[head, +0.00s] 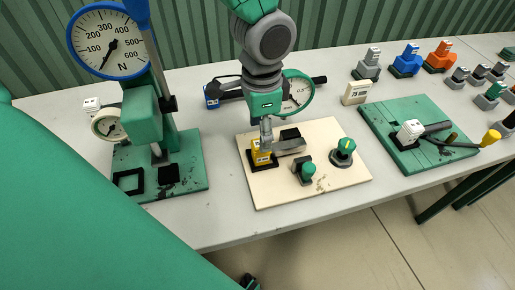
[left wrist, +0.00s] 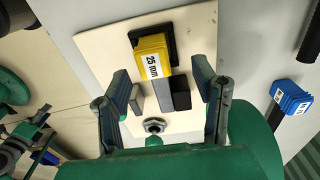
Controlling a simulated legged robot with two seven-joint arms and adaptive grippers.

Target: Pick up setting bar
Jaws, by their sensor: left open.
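The setting bar, taken to be the piece with the yellow "25 mm" end (head: 261,152), lies on the cream board (head: 330,190) in the head view. Its yellow end sits at a black holder, and a grey bar runs from it. In the left wrist view the yellow end (left wrist: 151,58) and grey bar lie between the fingers. My left gripper (head: 265,138) reaches down from above to the yellow end. In the left wrist view my left gripper (left wrist: 163,85) is open, one finger on each side of the bar. Whether the fingers touch it cannot be told. My right gripper is not seen.
A green-knobbed part (head: 307,171) and a round green knob (head: 343,150) stand on the board. Left is a gauge stand with a large dial (head: 107,45). A blue-ended bar (head: 212,95) lies behind. A green plate (head: 387,122) with tools lies right.

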